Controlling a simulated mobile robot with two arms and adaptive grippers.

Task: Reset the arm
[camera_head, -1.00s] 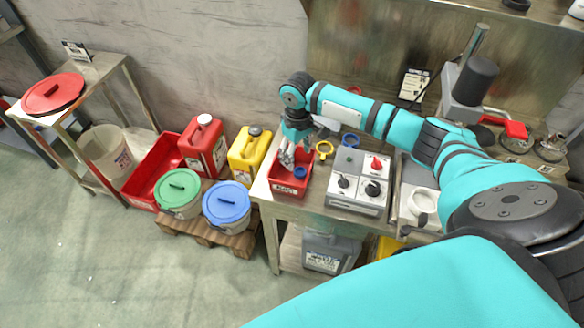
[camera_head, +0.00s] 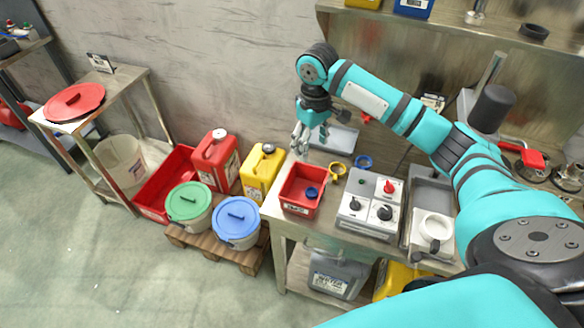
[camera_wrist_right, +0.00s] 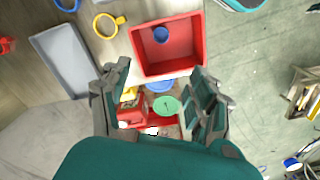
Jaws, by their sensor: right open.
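My right arm is teal and reaches in from the right in the head view. My right gripper (camera_head: 302,143) is open and empty, raised above the back left part of the workbench, pointing down. In the right wrist view its two fingers (camera_wrist_right: 162,90) are spread apart, with nothing between them but the floor-side things far below. The red bin (camera_head: 301,207) stands on the bench, just in front of and below the gripper, with a small blue object (camera_head: 312,193) inside it. It also shows in the right wrist view (camera_wrist_right: 190,62). My left gripper is not in view.
A control box with knobs (camera_head: 368,212) stands right of the bin. Yellow (camera_head: 338,169) and blue (camera_head: 363,161) rings and a grey tray (camera_head: 333,141) lie behind. Red (camera_head: 215,160) and yellow (camera_head: 260,172) canisters and lidded buckets stand left of the bench. A shelf (camera_head: 440,22) hangs above right.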

